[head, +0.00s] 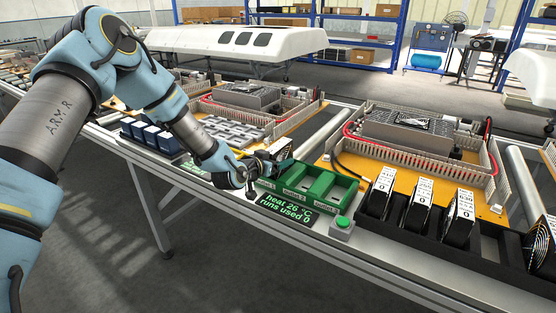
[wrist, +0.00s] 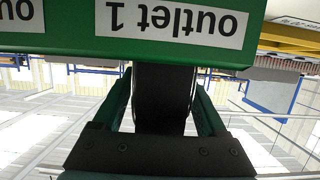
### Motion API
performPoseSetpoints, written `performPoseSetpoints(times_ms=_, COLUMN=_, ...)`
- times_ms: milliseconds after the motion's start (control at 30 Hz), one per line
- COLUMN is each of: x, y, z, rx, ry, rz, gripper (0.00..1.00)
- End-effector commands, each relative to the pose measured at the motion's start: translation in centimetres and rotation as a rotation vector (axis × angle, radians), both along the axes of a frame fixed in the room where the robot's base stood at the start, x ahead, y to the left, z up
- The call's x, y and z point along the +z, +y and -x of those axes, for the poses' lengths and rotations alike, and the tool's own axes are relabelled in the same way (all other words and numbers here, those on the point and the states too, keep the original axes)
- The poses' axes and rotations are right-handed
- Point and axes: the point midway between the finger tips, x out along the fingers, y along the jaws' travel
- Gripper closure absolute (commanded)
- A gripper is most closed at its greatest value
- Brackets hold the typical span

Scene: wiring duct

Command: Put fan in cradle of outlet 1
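The green cradle block (head: 333,203) stands on the bench front with labels for outlets 1, 2 and 3. In the head view my gripper (head: 279,167) is at its left end, over the outlet 1 cradle, and hides much of it. In the wrist view the "outlet 1" label (wrist: 170,18) is upside down on the green front wall (wrist: 75,45). A black fan (wrist: 162,100) sits between my two fingers, which are shut on its sides. The fan's far end is hidden behind the green wall, so I cannot tell how deep it sits.
Several fans with white labels (head: 418,203) stand in a black rack (head: 400,233) to the right. A green button (head: 342,222) and a display reading heat 26 °C, runs used 0 (head: 284,208) are in front. A wiring duct board (head: 410,150) lies behind. Outlets 2 and 3 look empty.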

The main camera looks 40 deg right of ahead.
Motion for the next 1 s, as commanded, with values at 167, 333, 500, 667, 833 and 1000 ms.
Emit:
performPoseSetpoints(times_ms=167, x=0.0, y=0.0, z=0.0, rx=0.000, ry=0.000, rz=0.000, gripper=0.15)
performPoseSetpoints(times_ms=333, x=0.2, y=0.0, z=0.0, rx=0.000, ry=0.000, rz=0.000, gripper=0.15)
performPoseSetpoints(times_ms=500, x=0.5, y=1.3, z=0.3, rx=0.001, ry=0.000, rz=0.000, gripper=0.15)
performPoseSetpoints(times_ms=667, x=1.4, y=4.3, z=1.0, rx=0.001, ry=0.000, rz=-0.001, gripper=0.15)
performPoseSetpoints(times_ms=833, x=2.5, y=7.7, z=1.9, rx=0.000, ry=-0.002, rz=-0.001, gripper=0.15)
performPoseSetpoints(times_ms=1000, x=3.3, y=10.0, z=2.5, rx=0.001, ry=-0.001, rz=0.000, gripper=0.15)
